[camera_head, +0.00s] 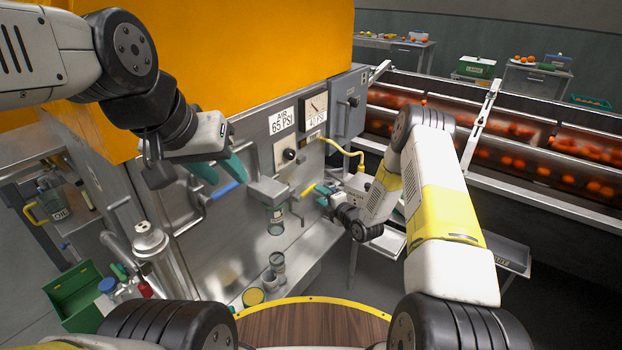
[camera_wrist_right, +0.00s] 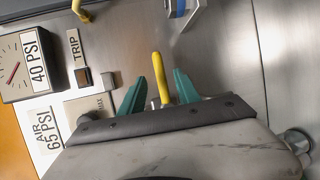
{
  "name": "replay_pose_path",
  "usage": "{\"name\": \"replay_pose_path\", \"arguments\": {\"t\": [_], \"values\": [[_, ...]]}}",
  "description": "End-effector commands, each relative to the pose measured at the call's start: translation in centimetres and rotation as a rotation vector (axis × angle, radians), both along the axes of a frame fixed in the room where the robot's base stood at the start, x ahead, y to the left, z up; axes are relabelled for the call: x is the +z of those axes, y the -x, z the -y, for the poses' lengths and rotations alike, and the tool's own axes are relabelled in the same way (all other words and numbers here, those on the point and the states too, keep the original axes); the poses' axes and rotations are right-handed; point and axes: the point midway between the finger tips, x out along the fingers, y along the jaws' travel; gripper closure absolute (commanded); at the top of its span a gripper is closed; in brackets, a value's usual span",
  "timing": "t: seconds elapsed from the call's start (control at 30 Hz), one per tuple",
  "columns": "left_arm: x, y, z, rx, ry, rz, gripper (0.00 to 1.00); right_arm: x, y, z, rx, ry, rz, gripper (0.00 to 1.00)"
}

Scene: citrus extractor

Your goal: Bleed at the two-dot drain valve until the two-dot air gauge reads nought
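A yellow lever (camera_head: 321,189) sticks out from the steel panel. My right gripper (camera_head: 326,193) is open around it. In the right wrist view the yellow lever (camera_wrist_right: 160,75) stands between the two teal fingers, with gaps on both sides. A square gauge (camera_head: 314,107) with a red needle is on the panel above; in the right wrist view the gauge (camera_wrist_right: 22,66) has a label reading 40 PSI. My left gripper (camera_head: 217,168) is open, its teal fingers apart, near a blue handle (camera_head: 222,190). I cannot make out any dot marks.
An "AIR 65 PSI" plate (camera_head: 283,121) and a black knob (camera_head: 289,154) are on the panel. A green box (camera_head: 78,297) stands at lower left. Rollers carrying oranges (camera_head: 500,130) lie to the right.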

Motion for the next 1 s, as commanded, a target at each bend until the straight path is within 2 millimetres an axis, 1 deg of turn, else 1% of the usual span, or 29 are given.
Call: {"name": "replay_pose_path", "arguments": {"t": [0.3, 0.4, 0.6, 0.8, 0.83, 0.97, 1.0], "values": [[0.0, 0.0, 0.0, 0.000, 0.000, 0.000, 0.64, -0.8, -4.1, -2.6, 0.000, -0.001, 0.001, 0.61], [0.0, 0.0, 0.0, 0.000, 0.000, 0.000, 0.64, -1.0, -5.2, -3.1, 0.000, 0.000, 0.000, 0.61], [0.0, 0.0, 0.0, 0.000, 0.000, 0.000, 0.64, -1.2, -6.1, -3.7, -0.001, -0.001, -0.003, 0.61], [0.0, 0.0, 0.0, 0.000, 0.000, 0.000, 0.64, -1.2, -6.2, -3.7, -0.001, -0.001, -0.003, 0.61], [0.0, 0.0, 0.0, 0.000, 0.000, 0.000, 0.64, -1.2, -6.2, -3.7, -0.001, -0.001, -0.003, 0.63], [0.0, 0.0, 0.0, 0.000, 0.000, 0.000, 0.64, -1.2, -6.2, -3.7, -0.001, -0.001, -0.003, 0.89], [0.0, 0.0, 0.0, 0.000, 0.000, 0.000, 0.64, -1.2, -6.2, -3.7, -0.001, -0.001, -0.003, 0.97]]}}
